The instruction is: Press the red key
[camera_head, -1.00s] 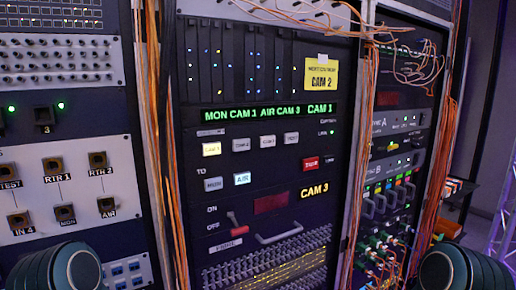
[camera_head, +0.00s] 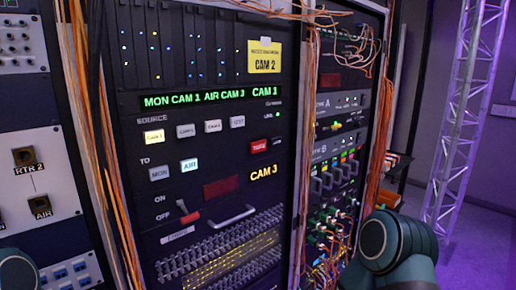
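The red key (camera_head: 259,146) is on the middle rack panel, right of the centre, below the green CAM 1 readout. It carries pale lettering, probably "TAKE", and nothing touches it. Parts of my two arms show only at the lower left and lower right edges of the head view. Neither gripper shows, so I cannot see whether they are open or shut.
The panel holds a lit CAM 1 key (camera_head: 154,136), a lit AIR key (camera_head: 189,165), a red-handled switch (camera_head: 188,212) and a metal handle (camera_head: 230,215). Orange cables (camera_head: 377,190) hang beside the racks. Free floor (camera_head: 474,240) lies at the right, near a lattice truss (camera_head: 458,120).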

